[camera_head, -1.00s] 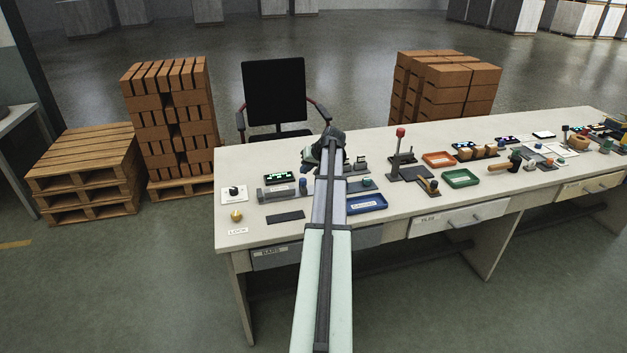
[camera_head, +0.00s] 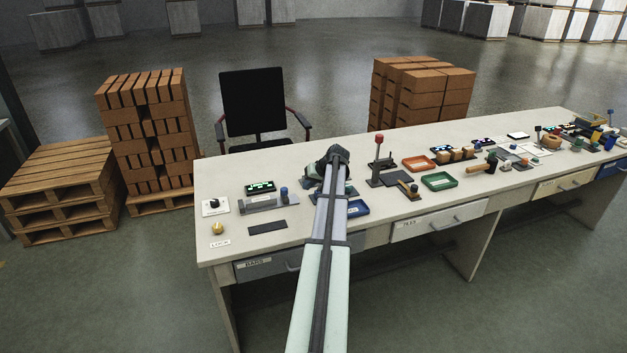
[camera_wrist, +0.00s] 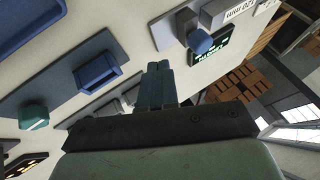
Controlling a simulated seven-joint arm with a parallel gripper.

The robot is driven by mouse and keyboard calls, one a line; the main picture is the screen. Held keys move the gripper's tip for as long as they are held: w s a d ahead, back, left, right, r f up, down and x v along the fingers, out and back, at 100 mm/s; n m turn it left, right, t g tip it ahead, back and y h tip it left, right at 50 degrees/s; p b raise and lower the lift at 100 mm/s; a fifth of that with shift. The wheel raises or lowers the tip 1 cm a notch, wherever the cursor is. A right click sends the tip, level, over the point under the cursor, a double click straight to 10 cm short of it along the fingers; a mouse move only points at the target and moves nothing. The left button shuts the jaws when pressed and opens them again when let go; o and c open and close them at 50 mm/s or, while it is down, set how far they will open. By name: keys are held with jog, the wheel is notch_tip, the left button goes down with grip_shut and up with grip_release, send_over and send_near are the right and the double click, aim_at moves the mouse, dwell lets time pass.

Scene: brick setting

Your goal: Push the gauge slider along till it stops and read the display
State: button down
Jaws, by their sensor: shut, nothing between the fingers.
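The gauge is a long grey block (camera_head: 262,203) at the left part of the bench, with a blue knob (camera_head: 284,193) near its right end. Its dark display (camera_head: 260,187) with green characters stands behind it; the reading is too small to make out. In the wrist view, the blue knob (camera_wrist: 200,42) and the lit display (camera_wrist: 212,60) show at the upper right, by the grey block (camera_wrist: 235,12) with a "mm" label. My gripper (camera_wrist: 157,70) is shut and empty, above the bench and apart from the knob. In the head view my arm hides its fingertips.
A black strip (camera_head: 267,226) lies before the gauge, and a white plate with a dark knob (camera_head: 213,206) stands left. A blue block (camera_wrist: 95,75) and a teal knob (camera_wrist: 33,118) show in the wrist view.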

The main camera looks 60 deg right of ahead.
aim_at(284, 194)
jog(key=x, duration=0.3)
jog(key=shift+w+a+r, duration=0.15)
jog(key=shift+w+a, duration=0.6)
jog(key=shift+w, duration=0.25)
jog(key=shift+w+a, duration=0.3)
jog(key=shift+w, duration=0.35)
jog(key=shift+a, duration=0.1)
